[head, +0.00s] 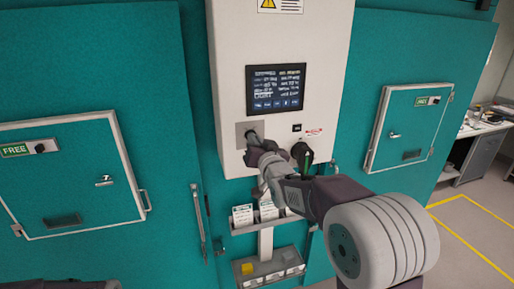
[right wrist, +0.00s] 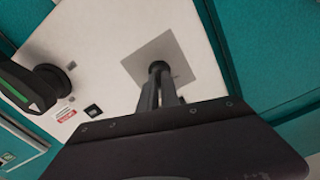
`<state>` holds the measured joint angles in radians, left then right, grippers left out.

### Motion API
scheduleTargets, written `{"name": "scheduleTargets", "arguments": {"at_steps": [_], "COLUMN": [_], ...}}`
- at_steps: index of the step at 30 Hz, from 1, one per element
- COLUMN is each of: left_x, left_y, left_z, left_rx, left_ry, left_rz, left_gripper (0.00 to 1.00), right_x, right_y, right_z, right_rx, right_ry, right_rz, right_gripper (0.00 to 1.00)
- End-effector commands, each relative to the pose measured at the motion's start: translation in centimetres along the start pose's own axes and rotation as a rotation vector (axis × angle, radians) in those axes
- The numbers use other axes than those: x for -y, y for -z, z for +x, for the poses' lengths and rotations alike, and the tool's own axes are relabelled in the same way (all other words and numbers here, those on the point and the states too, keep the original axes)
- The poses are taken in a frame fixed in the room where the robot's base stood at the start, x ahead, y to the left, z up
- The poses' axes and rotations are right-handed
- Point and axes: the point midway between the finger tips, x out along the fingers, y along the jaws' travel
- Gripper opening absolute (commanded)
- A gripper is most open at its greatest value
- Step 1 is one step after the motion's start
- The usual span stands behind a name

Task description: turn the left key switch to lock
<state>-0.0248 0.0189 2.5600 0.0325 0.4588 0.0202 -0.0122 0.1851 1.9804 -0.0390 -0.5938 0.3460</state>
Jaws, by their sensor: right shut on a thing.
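The left key switch (head: 242,128) sits on a square grey plate on the white control cabinet (head: 232,60), below the screen. My right gripper (head: 253,138) reaches up to it and is shut on its dark key or knob, hiding most of it. In the right wrist view the two dark fingers close together on the round dark switch (right wrist: 158,67) in the middle of the grey plate (right wrist: 182,66). The switch's angle and any lock marking cannot be made out. My left gripper is not in view.
A large black rotary knob with a green handle (head: 306,157) is to the right of my gripper, close to my arm. A screen (head: 276,87) is above. Label holders (head: 243,216) and a tray (head: 240,273) are below. Teal chamber doors with small hatches flank the cabinet.

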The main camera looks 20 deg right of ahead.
Motion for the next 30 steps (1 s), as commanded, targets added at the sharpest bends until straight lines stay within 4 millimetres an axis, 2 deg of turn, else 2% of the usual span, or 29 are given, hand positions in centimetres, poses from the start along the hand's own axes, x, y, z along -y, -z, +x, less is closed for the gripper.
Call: {"name": "scheduleTargets", "arguments": {"at_steps": [1, 3, 15, 24, 30], "left_x": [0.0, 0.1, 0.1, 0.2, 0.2], "left_y": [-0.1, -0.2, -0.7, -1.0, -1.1], "left_z": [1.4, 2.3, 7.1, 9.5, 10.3], "left_rx": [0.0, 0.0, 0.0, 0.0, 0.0], "left_ry": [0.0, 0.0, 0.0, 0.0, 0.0], "left_rz": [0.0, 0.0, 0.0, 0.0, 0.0], "left_gripper": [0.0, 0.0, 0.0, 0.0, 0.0], "right_x": [-0.1, -0.1, -0.1, -0.1, -0.1], "right_y": [-0.4, -0.4, -0.3, -0.1, 0.1], "right_z": [0.0, 0.0, 0.0, 0.0, 0.0], "right_rx": [-0.009, -0.01, -0.01, -0.009, -0.008], "right_ry": [0.004, 0.004, 0.001, -0.001, -0.002], "right_rz": [-0.04, -0.105, -0.479, -0.698, -0.791], "right_gripper": [0.0, 0.0, 0.0, 0.0, 0.0]}}
